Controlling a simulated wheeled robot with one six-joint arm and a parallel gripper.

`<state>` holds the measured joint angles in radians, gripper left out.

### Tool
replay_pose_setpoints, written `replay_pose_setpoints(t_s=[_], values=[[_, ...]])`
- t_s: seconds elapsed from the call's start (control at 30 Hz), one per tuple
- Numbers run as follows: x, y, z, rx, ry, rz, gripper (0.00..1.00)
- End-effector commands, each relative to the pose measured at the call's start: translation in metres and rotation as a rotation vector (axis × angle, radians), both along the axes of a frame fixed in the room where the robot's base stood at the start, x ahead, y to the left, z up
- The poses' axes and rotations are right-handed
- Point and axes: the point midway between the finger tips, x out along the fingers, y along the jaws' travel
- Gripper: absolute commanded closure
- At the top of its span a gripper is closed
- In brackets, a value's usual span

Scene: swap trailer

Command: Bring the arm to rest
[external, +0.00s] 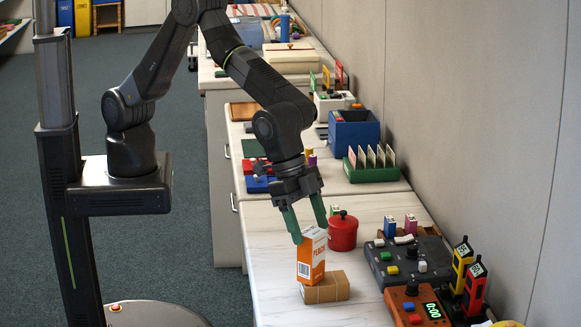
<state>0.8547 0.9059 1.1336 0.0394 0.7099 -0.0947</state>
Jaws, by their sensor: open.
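My gripper (307,224) points down over the near counter with its two green fingers spread apart. The fingertips are around or just above the top of an orange and white peach carton (311,258). The carton stands upright, beside or on a small brown cardboard box (328,288); I cannot tell which. Whether the fingers touch the carton is not clear. My arm is bent, reaching out from its column on the left.
A red lidded pot (343,232) stands close to the right of my gripper. A grey button panel (408,262), an orange timer box (415,305) and yellow and red handsets (474,285) line the wall side. The counter's front left (275,290) is clear.

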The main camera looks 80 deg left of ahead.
Motion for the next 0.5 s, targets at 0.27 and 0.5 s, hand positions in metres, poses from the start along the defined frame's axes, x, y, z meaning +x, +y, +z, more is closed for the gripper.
replay_pose_setpoints(t_s=[0.27,0.5], values=[[-0.013,0.013,0.044,-0.003,-0.001,0.0,0.33],[-0.021,0.021,0.066,0.004,0.004,0.0,0.33]])
